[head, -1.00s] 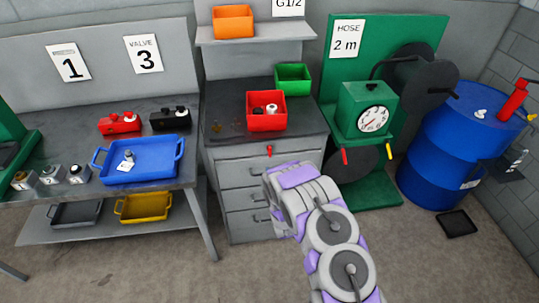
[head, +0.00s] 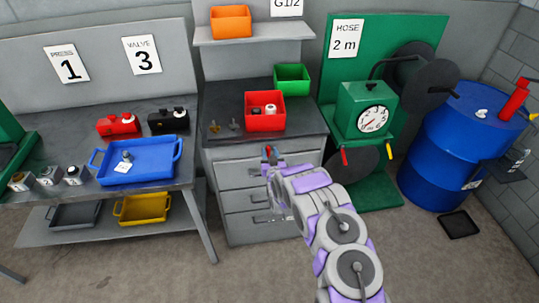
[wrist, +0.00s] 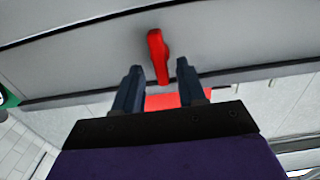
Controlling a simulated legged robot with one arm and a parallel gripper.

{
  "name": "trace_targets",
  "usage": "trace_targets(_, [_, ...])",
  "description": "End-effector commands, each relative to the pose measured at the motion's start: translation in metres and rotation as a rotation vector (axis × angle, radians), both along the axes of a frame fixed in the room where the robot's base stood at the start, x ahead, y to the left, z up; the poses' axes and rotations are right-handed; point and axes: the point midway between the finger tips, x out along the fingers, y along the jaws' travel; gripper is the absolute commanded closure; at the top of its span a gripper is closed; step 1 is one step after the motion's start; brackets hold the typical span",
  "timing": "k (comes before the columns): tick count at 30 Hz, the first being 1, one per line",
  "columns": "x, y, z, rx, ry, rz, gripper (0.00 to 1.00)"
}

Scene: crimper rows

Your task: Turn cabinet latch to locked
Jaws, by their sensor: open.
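The cabinet (head: 232,153) is grey with several drawers and a dark top. Its red latch (wrist: 158,55) shows in the wrist view on the grey front panel, roughly upright, just beyond my fingertips. In the head view the latch (head: 266,150) is partly hidden at the top of the front by my gripper (head: 269,158). In the wrist view my gripper (wrist: 160,85) is open, with its two dark fingers apart. The latch lies in line with the gap between them. I cannot tell whether the fingers touch it.
A red bin (head: 265,121) with small parts and a green bin (head: 292,73) stand on the cabinet top. To the left is a bench with a blue tray (head: 165,165). To the right are a green hose stand (head: 380,185) and a blue barrel (head: 440,150).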

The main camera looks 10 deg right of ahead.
Motion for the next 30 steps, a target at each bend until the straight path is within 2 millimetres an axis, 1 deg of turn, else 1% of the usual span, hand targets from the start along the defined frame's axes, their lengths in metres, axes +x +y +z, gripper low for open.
trace_targets(8, [0.0003, 0.0012, -0.0005, -0.001, 0.001, 0.001, 0.61])
trace_targets(20, [0.0001, 0.0014, -0.0008, -0.001, 0.002, 0.001, 0.99])
trace_targets(21, [0.0001, 0.0015, -0.0008, -0.001, 0.002, 0.002, 1.00])
trace_targets(30, [0.0001, 0.0016, -0.0013, -0.008, 0.002, 0.002, 1.00])
